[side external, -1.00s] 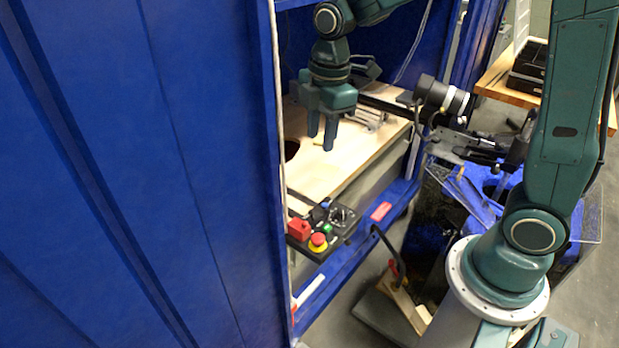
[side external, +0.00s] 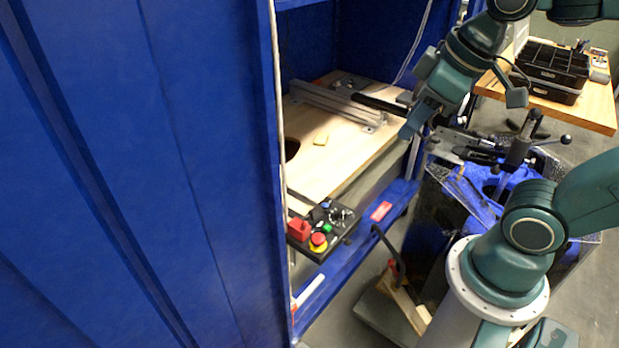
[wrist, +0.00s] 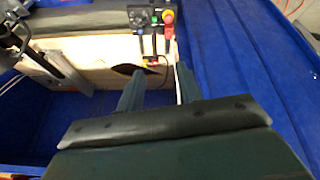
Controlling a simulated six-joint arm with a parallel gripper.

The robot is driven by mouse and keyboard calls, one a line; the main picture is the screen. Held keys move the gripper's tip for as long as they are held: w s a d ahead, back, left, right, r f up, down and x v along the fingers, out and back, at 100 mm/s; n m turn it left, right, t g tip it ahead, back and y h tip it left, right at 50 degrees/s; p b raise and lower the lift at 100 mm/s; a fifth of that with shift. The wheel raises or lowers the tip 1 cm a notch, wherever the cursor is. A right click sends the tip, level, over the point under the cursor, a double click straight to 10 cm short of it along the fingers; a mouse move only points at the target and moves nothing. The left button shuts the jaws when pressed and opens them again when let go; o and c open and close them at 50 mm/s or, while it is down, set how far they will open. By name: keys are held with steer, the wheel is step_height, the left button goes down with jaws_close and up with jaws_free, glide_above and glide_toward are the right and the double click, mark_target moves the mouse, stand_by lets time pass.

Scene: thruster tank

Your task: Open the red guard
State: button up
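The red guard (side external: 299,230) is a small red block on the left of a black control panel (side external: 335,246) at the front of the blue booth. It looks closed. A red button with a yellow ring (side external: 318,242) sits right beside it. In the wrist view, the guard (wrist: 168,32) appears at the top, below the button.
A wooden board (side external: 345,160) with a dark hole and a small yellow piece lies inside the booth. A metal rail (side external: 335,103) crosses its back. The blue booth wall (side external: 140,180) stands left of the panel. A fixture with levers (side external: 515,150) stands to the right.

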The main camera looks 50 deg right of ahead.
steer(key=shift+s+d+f+m+t, duration=0.15)
steer(key=shift+s+m+t, duration=0.25)
steer(key=shift+s+m, duration=1.05)
steer(key=shift+s, duration=0.1)
steer(key=n+g, duration=0.3)
steer(key=n, duration=1.8)
glide_above(305, 222)
steer(key=s, duration=0.3)
steer(key=s+x, duration=0.2)
steer(key=x, duration=0.7)
steer(key=s+f+x, duration=0.1)
steer(key=s+x, duration=0.1)
steer(key=x, duration=0.7)
steer(key=shift+d, duration=0.35)
steer(key=shift+w+f+m, duration=0.1)
steer(key=shift+f+m, duration=0.05)
steer(key=shift+m, duration=0.1)
steer(key=shift+s+a+x, duration=0.1)
steer(key=shift+a+x, duration=0.05)
steer(key=shift+x, duration=3.2)
steer(key=shift+s+a+x, duration=0.1)
steer(key=shift+s+x, duration=0.05)
steer(key=shift+x, duration=3.25)
steer(key=shift+f, duration=0.1)
